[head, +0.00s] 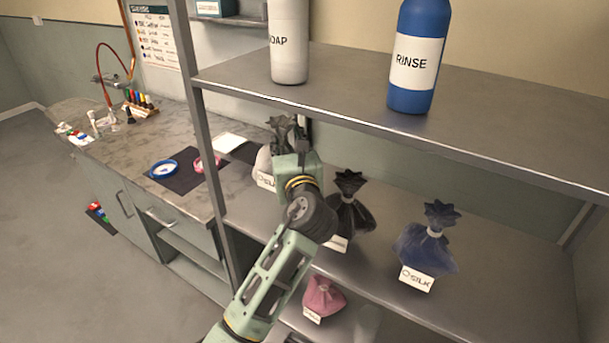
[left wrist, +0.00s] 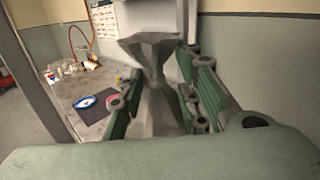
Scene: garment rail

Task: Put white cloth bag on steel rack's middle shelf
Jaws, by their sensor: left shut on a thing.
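The white cloth bag (head: 262,164) is at the left end of the steel rack's middle shelf (head: 385,258), partly hidden behind my left gripper (head: 292,148). Its label shows below it and its gathered top sticks up above the gripper. I cannot tell whether its base touches the shelf. My left gripper is shut on the bag's neck. In the left wrist view the bag (left wrist: 151,58) stands upright between the two fingers (left wrist: 158,100). My right gripper is not in view.
A black bag (head: 352,215) and a blue bag (head: 427,250) stand on the middle shelf; a pink bag (head: 323,294) sits below. The top shelf holds a soap bottle (head: 289,45) and a rinse bottle (head: 417,60). A rack post (head: 203,130) stands left, with a counter (head: 120,155) beyond.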

